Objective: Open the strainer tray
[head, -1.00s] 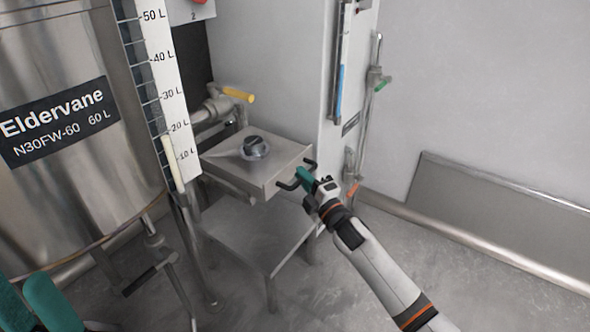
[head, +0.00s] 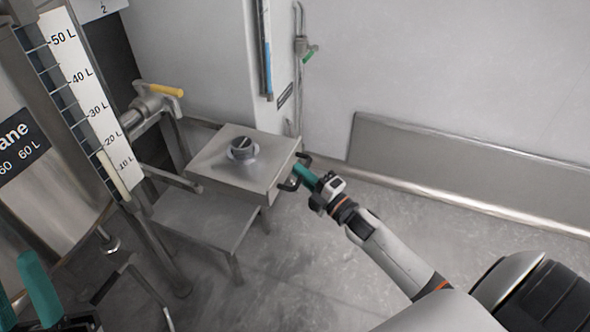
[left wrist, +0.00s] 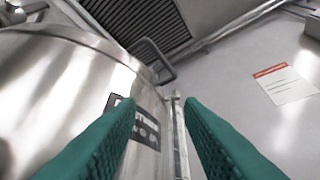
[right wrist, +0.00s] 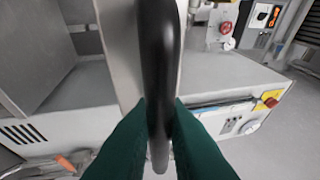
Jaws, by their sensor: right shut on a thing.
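The strainer tray (head: 265,186) is a square steel box with a dark round knob (head: 242,149) on its lid and a black bar handle (head: 303,160) on its right side. It stands out from its steel frame (head: 160,178), with frame rails bare to its left. My right gripper (head: 304,176) is shut on the handle. In the right wrist view the black handle (right wrist: 158,60) runs upright between the green fingers (right wrist: 159,112). My left gripper (left wrist: 160,100) is open and empty, facing the steel tank (left wrist: 50,90); its green fingers show at the lower left of the head view.
A steel tank with a litre scale (head: 90,100) stands at the left. A yellow-handled valve (head: 160,92) is behind the tray. A lower shelf (head: 205,215) is under it. A steel panel (head: 430,165) lines the back wall. The floor right of the frame is clear.

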